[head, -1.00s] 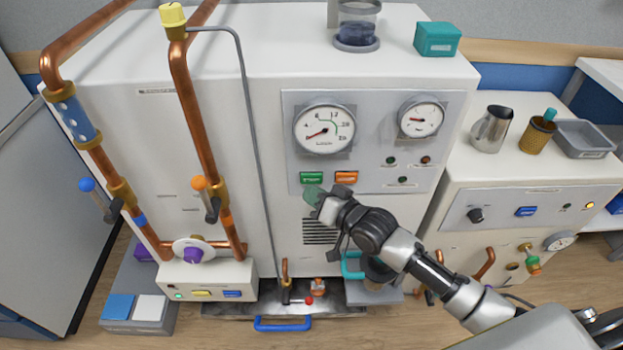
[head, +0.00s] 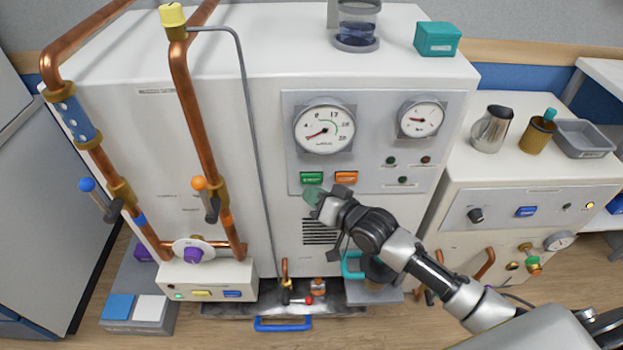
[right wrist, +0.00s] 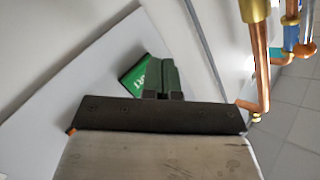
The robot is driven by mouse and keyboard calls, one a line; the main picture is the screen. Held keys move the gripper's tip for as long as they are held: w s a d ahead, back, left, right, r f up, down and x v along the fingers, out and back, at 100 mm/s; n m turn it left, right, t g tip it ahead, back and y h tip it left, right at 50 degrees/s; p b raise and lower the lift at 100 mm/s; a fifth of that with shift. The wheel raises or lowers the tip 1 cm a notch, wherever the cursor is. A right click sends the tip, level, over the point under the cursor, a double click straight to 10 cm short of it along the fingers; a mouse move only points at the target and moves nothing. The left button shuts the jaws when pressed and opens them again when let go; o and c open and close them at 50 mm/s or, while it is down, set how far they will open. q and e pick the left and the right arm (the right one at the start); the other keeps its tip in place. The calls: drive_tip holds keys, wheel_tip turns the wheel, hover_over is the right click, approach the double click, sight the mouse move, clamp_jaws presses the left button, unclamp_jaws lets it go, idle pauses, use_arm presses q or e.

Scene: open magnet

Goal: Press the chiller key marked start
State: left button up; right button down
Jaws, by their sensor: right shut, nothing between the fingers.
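The chiller's green key (head: 311,178) sits on the grey panel (head: 365,184) of the white cabinet, left of an orange key (head: 346,177). In the right wrist view the green key (right wrist: 137,79) shows white letters ending in "RT"; the fingers hide part of it. My right gripper (head: 311,196) is shut and empty, with its greenish fingertips just below the green key in the head view. In the right wrist view its fingers (right wrist: 159,72) overlap the key's edge; I cannot tell whether they touch it. My left gripper is not in view.
Two round gauges (head: 325,129) and small indicator lamps are on the same panel. A thin grey pipe (head: 251,125) and copper pipes (head: 190,110) stand to the left. A lower cabinet (head: 480,184) with a blue key stands to the right.

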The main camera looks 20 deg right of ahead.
drive_tip(key=shift+w, duration=0.1)
drive_tip(key=shift+w+d, duration=0.15)
drive_tip(key=shift+w, duration=0.15)
drive_tip(key=shift+w, duration=0.1)
idle(0.3)
